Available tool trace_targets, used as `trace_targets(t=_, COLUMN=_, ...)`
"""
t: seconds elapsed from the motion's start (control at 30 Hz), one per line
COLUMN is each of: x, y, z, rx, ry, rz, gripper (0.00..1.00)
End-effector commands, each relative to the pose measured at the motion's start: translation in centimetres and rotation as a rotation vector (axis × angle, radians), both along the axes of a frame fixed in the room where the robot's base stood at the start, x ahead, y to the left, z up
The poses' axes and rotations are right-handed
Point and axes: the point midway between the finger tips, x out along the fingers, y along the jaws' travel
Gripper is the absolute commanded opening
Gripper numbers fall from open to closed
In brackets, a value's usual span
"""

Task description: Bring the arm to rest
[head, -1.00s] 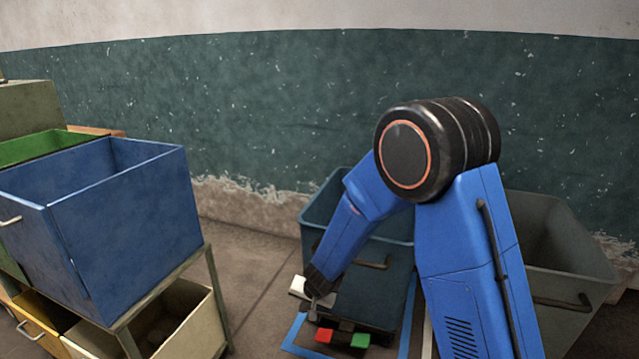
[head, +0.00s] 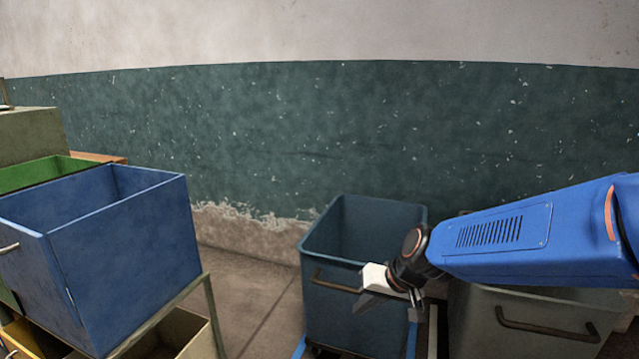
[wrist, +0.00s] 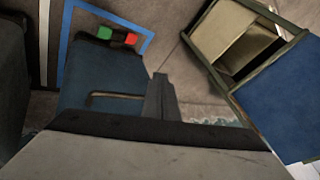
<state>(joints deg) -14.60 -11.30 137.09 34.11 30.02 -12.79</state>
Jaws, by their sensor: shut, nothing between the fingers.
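My gripper (head: 362,304) is at the end of my blue arm, which stretches in from the right in the head view. It hangs in front of the dark blue bin (head: 330,262), near its right front edge. In the wrist view my gripper (wrist: 160,78) shows as dark grey fingers that are together with nothing between them. Whether it touches the bin cannot be told.
A grey bin (head: 580,335) stands at right, partly behind my arm. At left are a large blue box (head: 130,250) and a green box (head: 30,175) on a rack. Red (wrist: 104,32) and green (wrist: 131,38) patches show by the blue bin. Open floor lies between.

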Motion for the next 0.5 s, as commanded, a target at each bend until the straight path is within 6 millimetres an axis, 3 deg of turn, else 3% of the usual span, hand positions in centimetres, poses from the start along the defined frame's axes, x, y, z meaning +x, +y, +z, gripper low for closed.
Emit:
trace_targets(t=0.2, x=-4.9, y=-4.6, z=2.8, rx=-0.066, ry=-0.020, rz=0.013, gripper=0.00)
trace_targets(t=0.5, x=-12.1, y=-10.8, z=4.7, rx=-0.192, ry=-0.025, rz=-0.004, gripper=0.00)
